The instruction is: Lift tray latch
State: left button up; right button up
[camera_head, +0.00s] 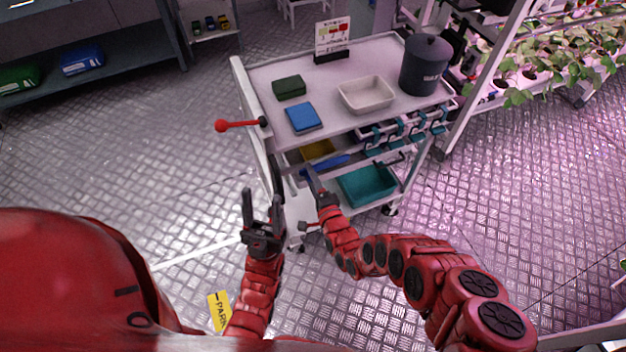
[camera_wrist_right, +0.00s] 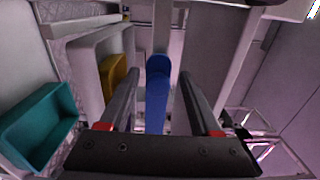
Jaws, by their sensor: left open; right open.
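A white cart (camera_head: 345,108) stands ahead. A blue bar (camera_head: 335,164) shows at its middle level, in front of a yellow bin (camera_head: 318,149); it may be the tray latch. My right gripper (camera_head: 313,180) is at the cart's near side, close to the bar. In the right wrist view, my open right gripper (camera_wrist_right: 158,80) has the blue bar (camera_wrist_right: 157,95) in line between its fingers; contact cannot be told. My left gripper (camera_head: 262,205) is open and empty, upright beside the cart's left end. A red-knobbed lever (camera_head: 240,125) sticks out left from that end.
The cart top holds a green box (camera_head: 289,87), a blue box (camera_head: 304,118), a white tub (camera_head: 366,95) and a dark pot (camera_head: 425,65). A teal bin (camera_head: 368,186) sits below. Plant racks (camera_head: 540,60) stand right. The floor at left is clear.

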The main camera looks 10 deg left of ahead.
jog(key=shift+s, duration=0.1)
jog(key=shift+s+d, duration=0.15)
jog(key=p+v, duration=0.6)
jog(key=v, duration=1)
jog(key=shift+s+d+p, duration=0.25)
jog(key=shift+s+p, duration=0.1)
